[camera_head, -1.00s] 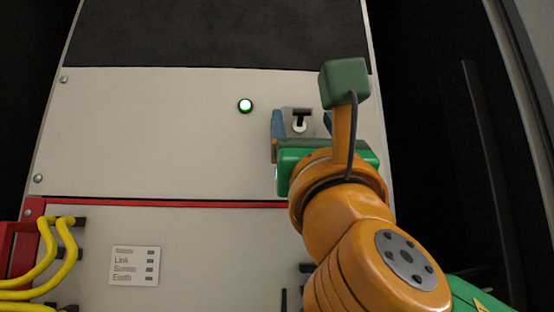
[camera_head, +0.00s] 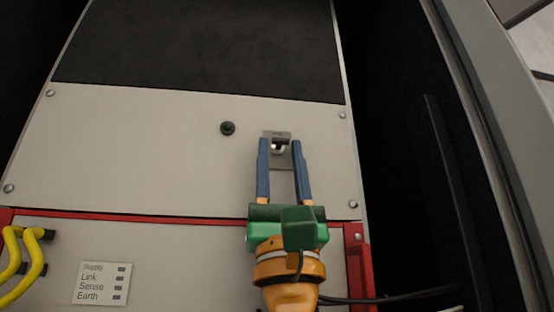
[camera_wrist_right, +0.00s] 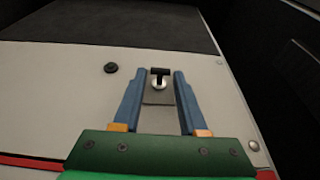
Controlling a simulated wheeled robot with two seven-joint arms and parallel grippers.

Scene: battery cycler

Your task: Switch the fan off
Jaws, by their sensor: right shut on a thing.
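The fan switch (camera_head: 278,147) is a small toggle with a pale round base and a dark T-shaped lever, on a grey plate (camera_head: 281,169) set in the off-white panel. It also shows in the right wrist view (camera_wrist_right: 160,78). My right gripper (camera_head: 279,141) reaches up from below, its blue fingers on either side of the switch and shut on it. The fingertips partly cover the plate's sides. The round indicator lamp (camera_head: 228,128) left of the switch is dark. My left gripper is not in view.
Yellow cables (camera_head: 24,256) plug in at the lower left, near a printed label card (camera_head: 102,283). A red-edged lower panel lies below the switch panel. A black cable (camera_head: 395,297) runs at the lower right. The panel around the switch is clear.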

